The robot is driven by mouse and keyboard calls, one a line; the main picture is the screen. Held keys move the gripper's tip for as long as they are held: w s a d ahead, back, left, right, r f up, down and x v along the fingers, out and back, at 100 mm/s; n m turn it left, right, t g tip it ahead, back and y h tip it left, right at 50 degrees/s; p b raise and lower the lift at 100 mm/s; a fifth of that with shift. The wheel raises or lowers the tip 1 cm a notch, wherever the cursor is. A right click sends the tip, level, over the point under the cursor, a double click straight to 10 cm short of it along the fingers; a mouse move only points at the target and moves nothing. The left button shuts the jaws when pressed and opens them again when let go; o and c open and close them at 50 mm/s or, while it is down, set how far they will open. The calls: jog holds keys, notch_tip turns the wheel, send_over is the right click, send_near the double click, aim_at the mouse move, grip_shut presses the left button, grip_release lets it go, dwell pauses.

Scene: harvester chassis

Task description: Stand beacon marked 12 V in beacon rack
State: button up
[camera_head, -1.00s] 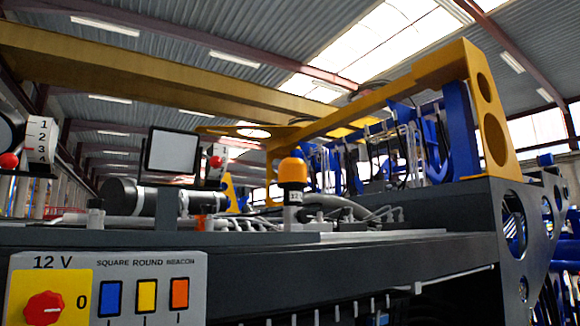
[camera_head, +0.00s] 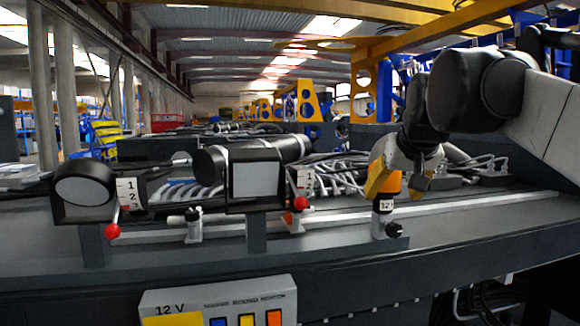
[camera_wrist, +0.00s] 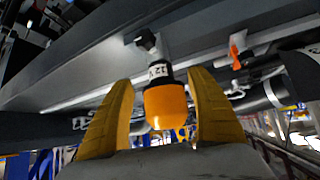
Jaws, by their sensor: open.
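The beacon (camera_head: 389,184) has an amber dome and a pale base with a partly hidden "12" label. It stands upright in a pale mount with a black knob (camera_head: 394,229) on the chassis. In the wrist view the beacon (camera_wrist: 165,106) appears upside down, its dome between the two yellow fingers. My gripper (camera_head: 382,180) is around the dome from above. I cannot make out a beacon rack in these frames.
A square lamp (camera_head: 255,178) and a round lamp (camera_head: 83,190) stand to the left, with red-knobbed levers beside them. A black cylinder (camera_head: 210,165) and loose cables lie behind. The 12 V switch panel (camera_head: 218,299) is at the front edge. The chassis ledge right of the beacon is mostly clear.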

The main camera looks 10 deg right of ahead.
aim_at(381, 214)
jog(key=p+x, duration=0.1)
jog(key=x, duration=0.9)
jog(key=shift+w+d+f, duration=0.1)
jog(key=shift+f, duration=0.15)
grip_shut()
